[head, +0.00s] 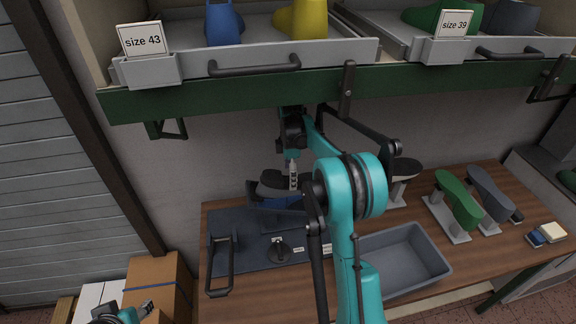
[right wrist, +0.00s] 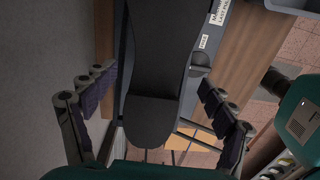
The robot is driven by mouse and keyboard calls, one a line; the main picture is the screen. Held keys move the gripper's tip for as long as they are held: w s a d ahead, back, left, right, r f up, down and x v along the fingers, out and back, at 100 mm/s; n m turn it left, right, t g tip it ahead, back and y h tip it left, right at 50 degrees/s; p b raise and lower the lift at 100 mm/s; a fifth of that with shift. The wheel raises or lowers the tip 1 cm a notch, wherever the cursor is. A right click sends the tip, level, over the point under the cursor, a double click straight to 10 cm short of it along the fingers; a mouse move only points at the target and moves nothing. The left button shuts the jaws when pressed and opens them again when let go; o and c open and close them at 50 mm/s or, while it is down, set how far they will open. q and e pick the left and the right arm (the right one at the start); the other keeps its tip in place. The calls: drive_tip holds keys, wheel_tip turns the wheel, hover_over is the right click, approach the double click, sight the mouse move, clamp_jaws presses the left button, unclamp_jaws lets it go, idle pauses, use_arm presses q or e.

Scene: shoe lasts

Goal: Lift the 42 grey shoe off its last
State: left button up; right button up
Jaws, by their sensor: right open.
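A dark-soled shoe (head: 270,184) sits sole up near the wall, behind the dark jig board, with blue material below it; its upper is mostly hidden. In the right wrist view the dark sole (right wrist: 155,55) runs between my fingers, its rounded end near the palm. My right gripper (right wrist: 158,105) is open, with fingers apart on both sides of the shoe; it also shows in the head view (head: 292,178). A grey shoe (head: 489,193) stands sole up on a stand at the right. No size 42 marking is readable. My left gripper (head: 147,307) is at the lower left, away from the shoes.
The dark jig board (head: 250,222) has a handle, a knob and small labels. A grey bin (head: 440,268) stands on the bench. A green shoe (head: 457,202) and another dark-soled shoe (head: 407,168) are on stands. The shelf (head: 230,98) overhangs. Boxes (head: 155,272) stand at lower left.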

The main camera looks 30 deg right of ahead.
wheel_tip(320, 180, down, 4)
drive_tip(key=shift+w+d, duration=0.1)
drive_tip(key=shift+w, duration=0.05)
drive_tip(key=shift+f, duration=0.35)
drive_tip(key=shift+c, duration=0.2)
drive_tip(key=c, duration=1.6)
drive_tip(key=o, duration=0.8)
drive_tip(key=shift+c, duration=0.2)
drive_tip(key=c, duration=0.7)
drive_tip(key=shift+r, duration=0.15)
